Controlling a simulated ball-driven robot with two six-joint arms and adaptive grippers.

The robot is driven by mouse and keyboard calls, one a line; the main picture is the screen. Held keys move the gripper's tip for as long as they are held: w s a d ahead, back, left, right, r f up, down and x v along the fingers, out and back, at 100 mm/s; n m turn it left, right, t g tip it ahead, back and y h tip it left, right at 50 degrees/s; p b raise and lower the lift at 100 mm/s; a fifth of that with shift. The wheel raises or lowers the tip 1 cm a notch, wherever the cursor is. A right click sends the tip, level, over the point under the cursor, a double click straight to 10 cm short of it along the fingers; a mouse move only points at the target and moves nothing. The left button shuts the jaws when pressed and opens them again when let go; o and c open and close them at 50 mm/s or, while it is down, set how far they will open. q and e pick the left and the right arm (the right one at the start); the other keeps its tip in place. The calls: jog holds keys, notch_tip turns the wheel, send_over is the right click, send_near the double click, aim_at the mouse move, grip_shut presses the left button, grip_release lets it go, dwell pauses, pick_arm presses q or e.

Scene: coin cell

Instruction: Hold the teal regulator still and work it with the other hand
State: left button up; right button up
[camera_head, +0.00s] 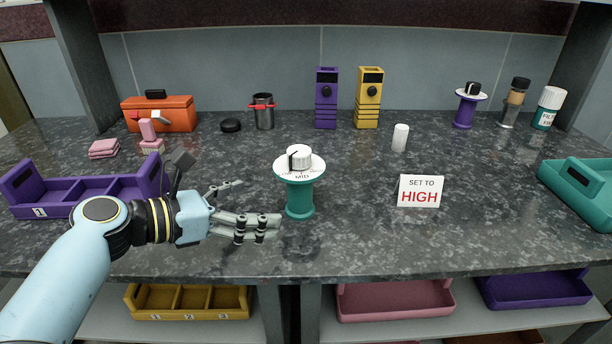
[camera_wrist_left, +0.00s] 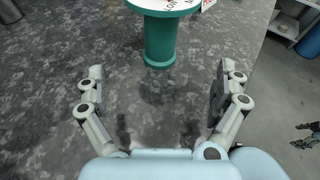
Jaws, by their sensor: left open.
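The teal regulator (camera_head: 300,198) stands upright on the counter, with a white dial disc and a white knob (camera_head: 299,158) on top. The knob has a black mark, and "MID" reads on the near side of the disc. My left gripper (camera_head: 258,203) is open and empty just left of the regulator's post, its fingers pointing towards it. In the left wrist view the teal post (camera_wrist_left: 160,42) stands ahead of the open fingers (camera_wrist_left: 158,80), apart from them; the knob is out of that view. Part of my right gripper (camera_wrist_left: 305,135) shows small at the right edge.
A sign (camera_head: 419,191) reading "SET TO HIGH" stands right of the regulator. A white cylinder (camera_head: 400,138) stands behind it. The counter's front edge is close.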

aim_at(289, 200)
pick_arm(q)
jog(key=b+x, duration=0.1)
jog(key=x, duration=0.1)
jog(key=b+x, duration=0.1)
jog(key=b, duration=0.1)
jog(key=b+x, duration=0.1)
jog(key=x, duration=0.1)
jog(key=shift+d+f, duration=0.15)
jog(key=shift+f, duration=0.3)
jog(key=shift+w+d, duration=0.7)
jog(key=shift+d, duration=0.2)
jog(key=shift+x, duration=0.85)
pick_arm(e)
jog(key=f, duration=0.1)
jog(key=s+f, duration=0.1)
jog(key=f, duration=0.3)
jog(key=shift+s+a, duration=0.25)
jog(key=shift+a, duration=0.05)
pick_arm(q)
jog(key=shift+c, duration=0.4)
pick_arm(e)
jog(key=shift+r, duration=0.1)
pick_arm(q)
jog(key=c, duration=1.4)
pick_arm(e)
jog(key=shift+a, duration=0.3)
